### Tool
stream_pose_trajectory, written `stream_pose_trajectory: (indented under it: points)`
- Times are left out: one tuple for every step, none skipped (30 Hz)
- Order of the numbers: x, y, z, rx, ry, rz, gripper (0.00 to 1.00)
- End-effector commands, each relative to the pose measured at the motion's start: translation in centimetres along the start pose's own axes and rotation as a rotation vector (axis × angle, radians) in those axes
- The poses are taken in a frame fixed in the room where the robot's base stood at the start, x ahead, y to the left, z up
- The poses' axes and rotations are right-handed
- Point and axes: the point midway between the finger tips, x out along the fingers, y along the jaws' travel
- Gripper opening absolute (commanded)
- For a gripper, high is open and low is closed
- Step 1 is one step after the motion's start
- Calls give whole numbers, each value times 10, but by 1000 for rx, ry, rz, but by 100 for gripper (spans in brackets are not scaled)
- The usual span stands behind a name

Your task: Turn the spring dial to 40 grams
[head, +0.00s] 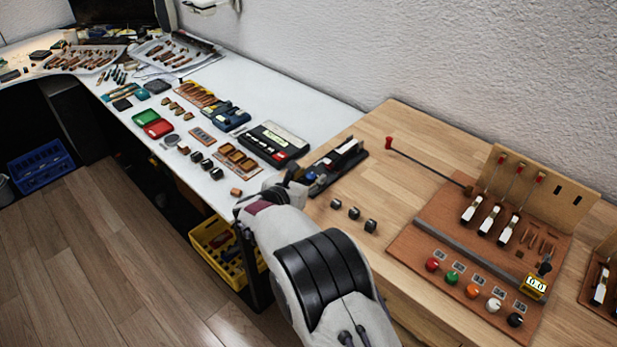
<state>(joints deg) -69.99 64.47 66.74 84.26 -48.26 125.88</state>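A brown wooden board (410,247) at the right carries a row of round knobs: a red knob (432,265), a green knob (452,278), an orange knob (473,291), a white knob (494,305) and a black knob (515,320). Small plates with markings lie behind them, too small to read. I cannot tell which knob is the spring dial. A yellow display (536,287) beside them reads about 0.0. My arm comes up from the bottom centre. The dark parts at its far end, my gripper (292,178), are left of the board, apart from the knobs; its fingers are not clear.
Several upright key pieces (497,220) stand behind the knobs, before a wooden back panel. The white bench (300,97) holds many tools. Bare wood lies between cubes and board.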

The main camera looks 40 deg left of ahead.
Motion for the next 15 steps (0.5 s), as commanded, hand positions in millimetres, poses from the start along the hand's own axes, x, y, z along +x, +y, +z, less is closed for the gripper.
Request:
stream_pose_trajectory:
  points:
    - [0, 0, 0, 0, 0, 0, 37]
    - [0, 0, 0, 0, 0, 0, 37]
    - [0, 0, 0, 0, 0, 0, 37]
    - [0, 0, 0, 0, 0, 0, 37]
    - [0, 0, 0, 0, 0, 0, 37]
    - [0, 0, 0, 0, 0, 0, 37]
    - [0, 0, 0, 0, 0, 0, 29]
    - [0, 0, 0, 0, 0, 0, 22]
    - [0, 0, 0, 0, 0, 0, 11]
    - [0, 0, 0, 0, 0, 0, 3]
    - [0, 0, 0, 0, 0, 0, 0]
    - [0, 0, 0, 0, 0, 0, 0]
    - [0, 0, 0, 0, 0, 0, 0]
    - [0, 0, 0, 0, 0, 0, 0]
    - [0, 0, 0, 0, 0, 0, 0]
